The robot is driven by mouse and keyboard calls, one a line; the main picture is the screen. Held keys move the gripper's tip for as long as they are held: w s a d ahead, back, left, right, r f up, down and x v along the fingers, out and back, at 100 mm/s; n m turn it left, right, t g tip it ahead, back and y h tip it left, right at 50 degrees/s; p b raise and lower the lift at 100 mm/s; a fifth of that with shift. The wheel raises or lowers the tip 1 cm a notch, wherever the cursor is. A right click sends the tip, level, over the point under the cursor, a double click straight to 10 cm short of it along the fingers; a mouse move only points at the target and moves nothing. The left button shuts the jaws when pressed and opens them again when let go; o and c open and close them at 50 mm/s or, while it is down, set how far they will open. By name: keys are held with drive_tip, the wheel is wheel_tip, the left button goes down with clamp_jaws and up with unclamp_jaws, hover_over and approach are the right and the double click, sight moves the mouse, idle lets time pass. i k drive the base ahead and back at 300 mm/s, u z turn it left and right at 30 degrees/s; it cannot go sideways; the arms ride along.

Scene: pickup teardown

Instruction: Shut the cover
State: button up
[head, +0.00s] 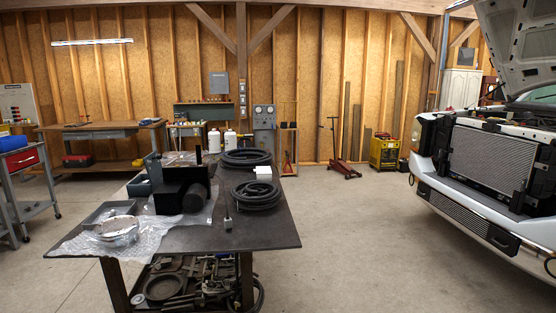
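I cannot tell for sure which thing is the cover. The pickup's hood (521,32) stands raised at the upper right in the head view, above the open front end. On the dark table stands a black boxy unit (168,200) with a rounded part at its front right and thin upright plates at its back left. Whether one of these plates is a lid is too dark to tell. My gripper is not in view.
The dark table (255,232) also holds bubble wrap (75,244), a round metal part (117,231), coiled black hoses (256,196) and a small white box (263,173). The pickup's radiator (486,160) is exposed. Open concrete floor (350,240) lies between table and pickup.

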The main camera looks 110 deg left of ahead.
sight(154, 170)
drive_tip(key=z, duration=0.35)
drive_tip(key=i, duration=0.15)
drive_tip(key=u, duration=3)
drive_tip(key=i, duration=0.25)
drive_tip(key=u, duration=2.25)
drive_tip(key=i, duration=1.05)
drive_tip(key=z, duration=0.55)
